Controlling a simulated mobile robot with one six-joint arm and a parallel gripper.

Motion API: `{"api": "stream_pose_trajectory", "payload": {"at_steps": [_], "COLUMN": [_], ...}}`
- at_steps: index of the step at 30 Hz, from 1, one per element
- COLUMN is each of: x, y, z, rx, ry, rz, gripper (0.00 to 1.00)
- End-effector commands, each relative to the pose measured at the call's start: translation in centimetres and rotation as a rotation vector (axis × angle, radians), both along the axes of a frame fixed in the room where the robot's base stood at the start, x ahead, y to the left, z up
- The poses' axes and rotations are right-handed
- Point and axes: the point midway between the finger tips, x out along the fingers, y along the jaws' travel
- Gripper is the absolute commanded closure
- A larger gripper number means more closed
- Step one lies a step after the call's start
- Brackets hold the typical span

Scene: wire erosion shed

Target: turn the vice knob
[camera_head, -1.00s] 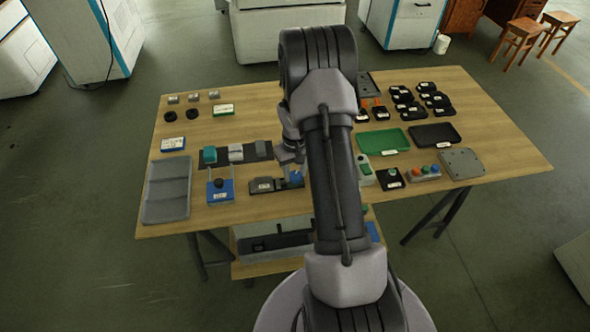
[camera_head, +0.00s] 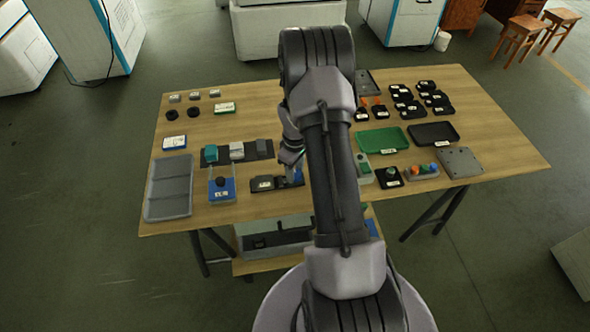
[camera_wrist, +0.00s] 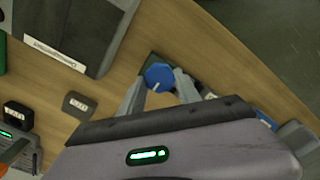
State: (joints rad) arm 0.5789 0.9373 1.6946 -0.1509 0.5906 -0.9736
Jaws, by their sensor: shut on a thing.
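The vice (camera_head: 263,183) is a low dark block with a pale label, near the front middle of the table. Its blue knob (camera_wrist: 158,76) shows in the wrist view as a round blue cap with a white mark. My gripper (camera_wrist: 158,88) has a grey finger on each side of the knob and is shut on it. In the head view my gripper (camera_head: 293,170) is at the right end of the vice, and my arm hides part of this area. The vice body is mostly hidden in the wrist view.
On the wooden table (camera_head: 240,125), a blue-based fixture (camera_head: 222,188) and a grey tray (camera_head: 168,189) stand left of the vice. Right of my arm are a black button box (camera_head: 389,177), a multi-button box (camera_head: 422,171) and a green tray (camera_head: 383,139).

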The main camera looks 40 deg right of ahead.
Motion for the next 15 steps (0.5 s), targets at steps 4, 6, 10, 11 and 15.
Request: {"api": "stream_pose_trajectory", "payload": {"at_steps": [4,6,10,11,15], "x": [-0.04,-0.03,-0.04,-0.05,-0.04], "y": [0.02,0.01,0.02,0.02,0.01], "z": [-0.04,-0.04,-0.04,-0.04,-0.04], "rx": [0.001,0.001,0.001,0.001,0.001], "ry": [0.001,0.001,0.001,0.001,0.001], "rz": [0.008,0.009,0.009,0.009,0.008], "gripper": [1.0,1.0,1.0,1.0,0.47]}}
